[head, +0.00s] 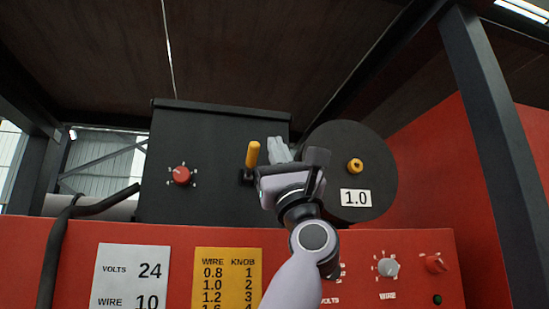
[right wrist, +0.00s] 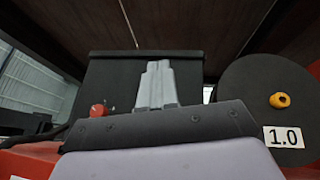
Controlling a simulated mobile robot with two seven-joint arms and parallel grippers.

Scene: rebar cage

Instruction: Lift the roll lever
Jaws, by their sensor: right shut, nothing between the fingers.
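The roll lever (head: 252,155) has a yellow handle on a small black pivot, on the front of the black box. It points up and leans slightly right in the head view. My right gripper (head: 278,149) is just right of the lever handle, with its pale fingers pointing up. The fingers look apart from the handle, though the depth between them is hard to judge. In the right wrist view the gripper's fingers (right wrist: 157,82) are together and empty. The lever does not show in the right wrist view; the gripper may hide it. My left gripper is in neither view.
The black box (head: 205,130) carries a red knob (head: 181,175). A black wire spool (head: 378,160) labelled 1.0 stands right of my gripper. Below is a red panel with a volts sign (head: 128,272), a yellow wire-knob chart (head: 226,282) and a grey wire knob (head: 388,267).

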